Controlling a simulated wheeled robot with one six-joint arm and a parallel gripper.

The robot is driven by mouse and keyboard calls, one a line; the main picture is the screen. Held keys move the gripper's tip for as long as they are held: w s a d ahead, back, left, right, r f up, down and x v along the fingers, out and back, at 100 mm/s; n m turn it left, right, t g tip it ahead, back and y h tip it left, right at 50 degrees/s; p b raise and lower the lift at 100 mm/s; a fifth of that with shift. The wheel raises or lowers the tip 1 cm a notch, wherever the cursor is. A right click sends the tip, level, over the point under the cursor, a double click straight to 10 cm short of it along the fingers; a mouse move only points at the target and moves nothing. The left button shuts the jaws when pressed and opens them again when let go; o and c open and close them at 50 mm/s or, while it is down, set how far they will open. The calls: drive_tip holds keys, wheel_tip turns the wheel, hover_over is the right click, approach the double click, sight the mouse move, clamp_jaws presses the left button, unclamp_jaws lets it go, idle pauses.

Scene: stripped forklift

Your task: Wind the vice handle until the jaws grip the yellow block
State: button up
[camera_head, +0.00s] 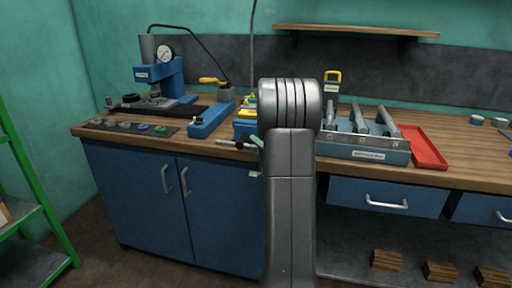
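A blue vice (244,128) stands at the front edge of the workbench, partly covered by my own grey arm link. A short dark bar with a pale end (236,145), which looks like the vice handle, sticks out to the left below it at the bench edge. Small yellow parts (248,112) show at the top of the vice; one may be the yellow block, but I cannot tell whether the jaws touch it. My gripper is hidden behind my arm.
The wooden bench (450,155) carries a blue press with a gauge (158,75) at left, a blue fixture (212,120), a grey rack with metal cylinders (362,148) and a red tray (427,150) at right. A green shelf frame (35,185) stands at far left.

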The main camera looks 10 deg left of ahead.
clamp_jaws()
drive_tip(key=shift+f, duration=0.1)
